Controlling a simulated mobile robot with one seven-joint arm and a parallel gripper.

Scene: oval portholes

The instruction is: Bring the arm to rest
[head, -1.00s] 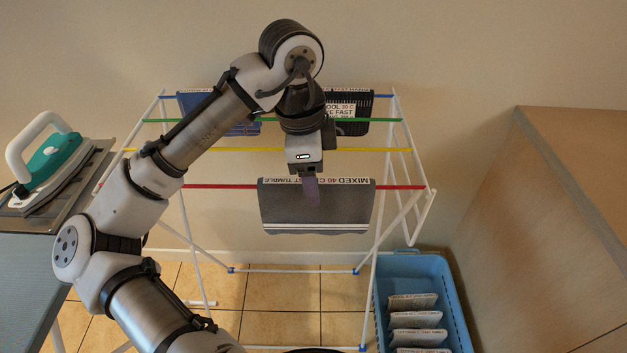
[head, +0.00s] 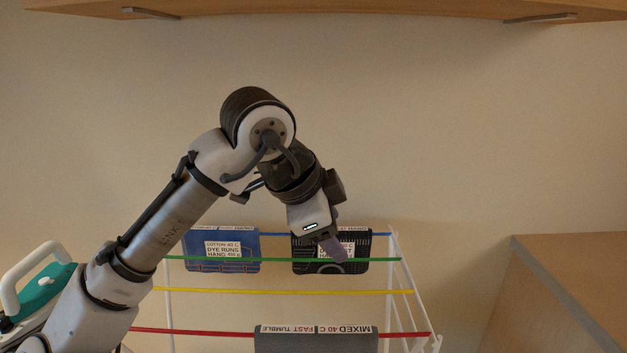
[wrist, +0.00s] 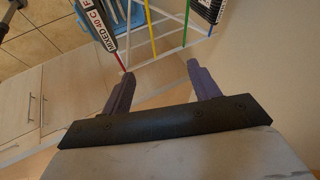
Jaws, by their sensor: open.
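My gripper (head: 337,248) is raised in front of the drying rack, tilted down and to the right. In the wrist view, its two purple fingers (wrist: 158,82) stand wide apart with nothing between them. In the head view, one finger overlaps the black cloth in the picture; I cannot tell how far apart they are in depth.
A rack with green (head: 270,259), yellow (head: 240,291) and red (head: 200,332) rails stands ahead. A blue cloth (head: 255,248), a black cloth (head: 304,262) and a grey cloth (head: 315,343) hang on it. An iron (head: 40,290) stands left, a wooden cabinet (head: 570,270) right. A shelf (head: 330,10) is overhead.

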